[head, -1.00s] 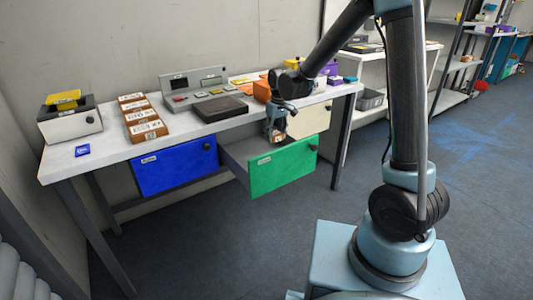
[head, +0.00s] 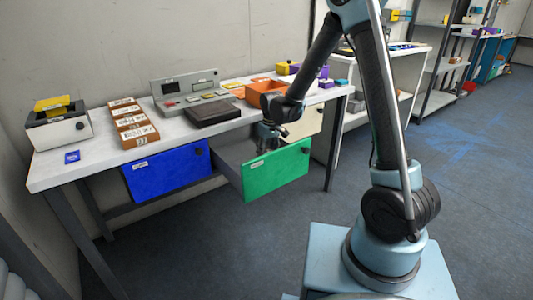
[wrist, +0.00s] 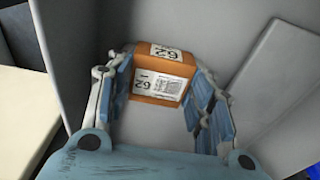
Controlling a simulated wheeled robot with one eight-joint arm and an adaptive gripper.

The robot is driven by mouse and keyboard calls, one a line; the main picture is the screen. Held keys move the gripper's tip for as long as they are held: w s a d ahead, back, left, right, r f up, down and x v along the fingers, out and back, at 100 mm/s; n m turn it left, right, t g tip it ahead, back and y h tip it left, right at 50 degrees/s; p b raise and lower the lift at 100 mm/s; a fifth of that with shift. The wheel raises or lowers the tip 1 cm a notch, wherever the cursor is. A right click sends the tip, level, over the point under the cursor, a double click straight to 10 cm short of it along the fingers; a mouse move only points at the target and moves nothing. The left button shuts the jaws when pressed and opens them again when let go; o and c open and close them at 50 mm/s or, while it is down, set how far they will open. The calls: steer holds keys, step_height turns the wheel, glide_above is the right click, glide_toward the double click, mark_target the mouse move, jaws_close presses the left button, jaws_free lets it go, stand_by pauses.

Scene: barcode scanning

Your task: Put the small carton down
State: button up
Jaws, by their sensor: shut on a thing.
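The small carton (wrist: 160,88) is orange-brown with white labels reading 62. In the wrist view it sits between the two fingers of my gripper (wrist: 160,90), which is shut on it. In the head view my gripper (head: 268,143) reaches down into the open drawer with the green front (head: 276,172). The carton is hidden there behind the green front. Grey drawer walls surround the carton in the wrist view. I cannot tell whether the carton touches the drawer bottom.
A blue drawer (head: 168,173) is shut to the left. The worktable (head: 105,163) carries a row of labelled cartons (head: 134,124), a dark flat box (head: 213,113), a grey panel (head: 184,88) and an orange bin (head: 264,86). The floor in front is clear.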

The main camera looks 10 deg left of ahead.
steer(key=o, duration=1.2)
steer(key=shift+c, duration=0.2)
step_height(320, 180, up, 12)
steer(key=d, duration=0.1)
steer(key=s+d+r+m, duration=0.1)
steer(key=d+r, duration=0.2)
steer(key=d, duration=0.4)
steer(key=s+d+r+m, duration=0.1)
steer(key=s+d+r, duration=0.1)
steer(key=d, duration=0.4)
steer(key=s+d+r+m, duration=0.2)
steer(key=s+d, duration=0.3)
steer(key=d, duration=0.8)
steer(key=s+d+f+m, duration=0.2)
steer(key=s+d+f, duration=0.1)
steer(key=s+d, duration=0.4)
steer(key=s+d+f+m+t+h, duration=0.1)
steer(key=s+d+f+m, duration=0.2)
steer(key=s+d, duration=0.5)
steer(key=shift+s+f+m, duration=0.3)
steer(key=shift+s+f, duration=0.2)
steer(key=shift+s, duration=0.75)
